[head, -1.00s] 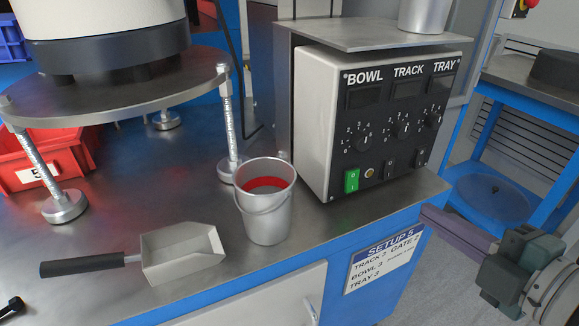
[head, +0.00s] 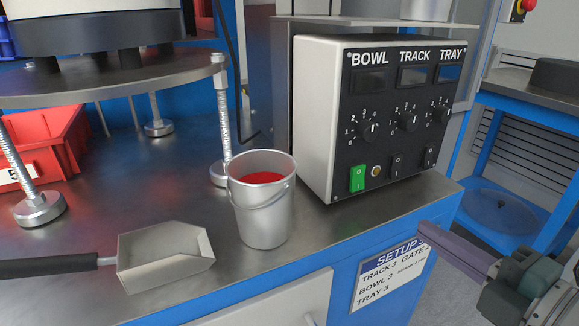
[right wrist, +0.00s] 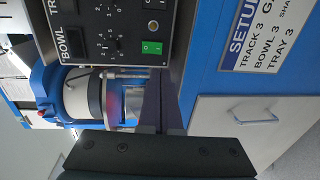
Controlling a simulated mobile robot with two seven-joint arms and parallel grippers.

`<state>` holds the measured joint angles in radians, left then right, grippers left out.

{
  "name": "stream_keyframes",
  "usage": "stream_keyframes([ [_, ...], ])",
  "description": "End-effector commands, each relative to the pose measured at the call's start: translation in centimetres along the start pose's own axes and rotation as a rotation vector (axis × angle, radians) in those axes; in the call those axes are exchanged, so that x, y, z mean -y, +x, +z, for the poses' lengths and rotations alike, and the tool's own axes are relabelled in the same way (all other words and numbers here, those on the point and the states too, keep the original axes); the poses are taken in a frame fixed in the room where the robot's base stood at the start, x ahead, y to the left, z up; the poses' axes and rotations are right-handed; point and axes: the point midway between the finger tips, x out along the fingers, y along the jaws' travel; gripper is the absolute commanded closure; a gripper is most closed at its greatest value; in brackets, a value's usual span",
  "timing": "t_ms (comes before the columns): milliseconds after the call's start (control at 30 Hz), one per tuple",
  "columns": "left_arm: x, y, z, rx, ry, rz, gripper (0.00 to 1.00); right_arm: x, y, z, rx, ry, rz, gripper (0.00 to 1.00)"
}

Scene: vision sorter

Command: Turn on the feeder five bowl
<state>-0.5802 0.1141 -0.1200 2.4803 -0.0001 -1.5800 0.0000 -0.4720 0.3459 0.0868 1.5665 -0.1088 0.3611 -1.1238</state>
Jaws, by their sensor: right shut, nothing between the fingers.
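The control box (head: 315,115) stands on the bench with BOWL, TRACK and TRAY columns. Its BOWL column has a dark display (head: 370,82), a numbered knob (head: 367,132) and a green rocker switch (head: 357,178) at the bottom. In the right wrist view the box face is turned sideways, with the green switch (right wrist: 152,48) above the fingertips. My right gripper (head: 424,230) is shut and empty, to the right of and below the box, in front of the setup sign. Its purple fingers also show in the right wrist view (right wrist: 160,90), apart from the switch. My left gripper is not in view.
A metal bucket (head: 263,218) with red inside stands left of the switch near the bench edge. A scoop (head: 165,258) lies further left. The setup sign (head: 390,272) reads BOWL 3. A red bin (head: 45,150) sits under the feeder plate (head: 110,82).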

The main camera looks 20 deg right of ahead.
Motion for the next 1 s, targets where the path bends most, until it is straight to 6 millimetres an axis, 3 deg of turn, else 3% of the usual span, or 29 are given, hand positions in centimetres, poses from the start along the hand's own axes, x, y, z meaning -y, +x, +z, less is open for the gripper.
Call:
stream_keyframes([
  [300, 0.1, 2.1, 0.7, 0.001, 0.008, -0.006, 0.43, 0.2, 6.9, 0.0, -0.001, -0.003, 0.005, 1.00],
  [500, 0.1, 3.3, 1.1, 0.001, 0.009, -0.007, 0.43, 0.2, 10.4, 0.0, 0.000, -0.002, 0.003, 1.00],
  [700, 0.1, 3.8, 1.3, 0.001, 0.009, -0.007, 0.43, 0.1, 12.1, 0.0, -0.001, 0.000, 0.002, 1.00],
  [1000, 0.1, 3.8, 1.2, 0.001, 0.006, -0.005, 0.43, 0.0, 12.4, 0.0, 0.000, -0.001, -0.001, 1.00],
])
